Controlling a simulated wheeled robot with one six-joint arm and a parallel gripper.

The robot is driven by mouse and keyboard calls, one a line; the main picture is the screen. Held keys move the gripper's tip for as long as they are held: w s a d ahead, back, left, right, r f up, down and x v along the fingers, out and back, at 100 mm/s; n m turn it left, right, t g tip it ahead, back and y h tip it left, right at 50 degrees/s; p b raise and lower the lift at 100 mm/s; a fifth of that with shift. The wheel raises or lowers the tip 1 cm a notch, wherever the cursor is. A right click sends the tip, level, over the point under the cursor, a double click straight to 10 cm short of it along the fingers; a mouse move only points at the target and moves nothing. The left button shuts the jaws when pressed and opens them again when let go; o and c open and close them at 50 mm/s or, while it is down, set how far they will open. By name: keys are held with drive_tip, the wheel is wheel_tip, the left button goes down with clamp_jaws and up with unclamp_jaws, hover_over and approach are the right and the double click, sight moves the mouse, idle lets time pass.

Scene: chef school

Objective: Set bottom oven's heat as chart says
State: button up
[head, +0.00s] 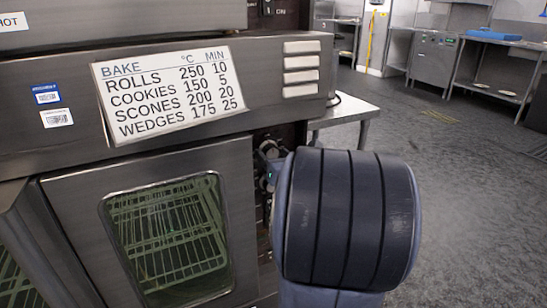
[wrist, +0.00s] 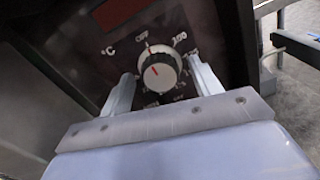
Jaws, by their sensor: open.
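My gripper (wrist: 160,68) is open, with one finger on each side of the knob. Whether the fingers touch it is unclear.
A dark red display (wrist: 117,12) is above the knob. In the head view, my arm hides most of the control panel (head: 268,140) right of the door. A metal table (head: 345,110) stands behind it. Grey floor (head: 465,190) is clear to the right.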

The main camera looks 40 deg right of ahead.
drive_tip(key=shift+w, duration=0.35)
drive_tip(key=shift+c, duration=0.4)
drive_tip(key=c, duration=0.9)
